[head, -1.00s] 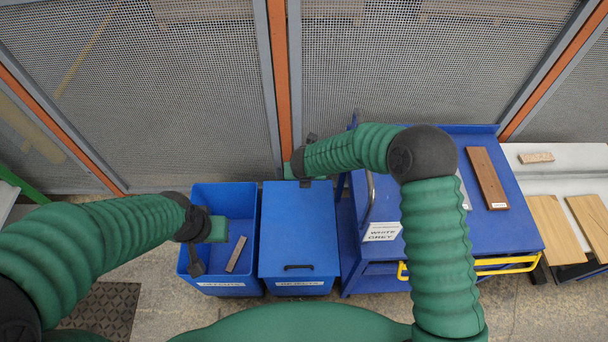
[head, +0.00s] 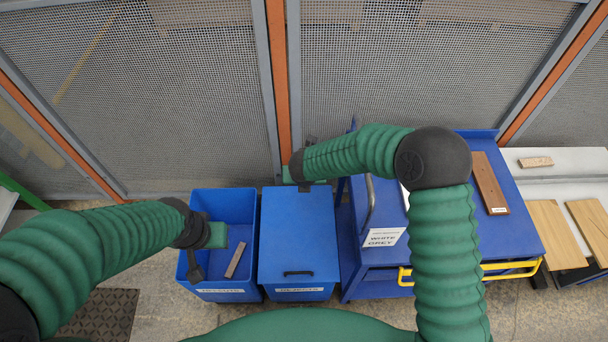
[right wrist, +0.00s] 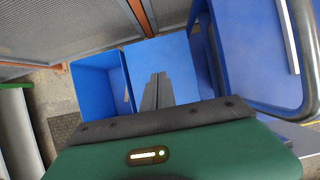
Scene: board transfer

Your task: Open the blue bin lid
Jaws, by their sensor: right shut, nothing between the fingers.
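The blue lid (head: 298,235) lies closed and flat on the right-hand bin, with a black handle (head: 298,273) near its front edge. My right gripper is above the far edge of the lid in the head view, where its fingers are hard to make out. In the right wrist view my right gripper (right wrist: 158,76) is shut and empty, its dark fingers in front of the blue lid (right wrist: 178,62). My left gripper (head: 195,268) hangs over the left, open blue bin, away from the lid. Its jaw opening is not clear.
The open blue bin (head: 232,198) holds a small board (head: 236,260). A blue cart (head: 475,240) with a yellow handle and a brown board (head: 489,183) stands at right. Pale boards (head: 553,234) lie beyond it. A mesh fence (head: 150,90) closes off the back.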

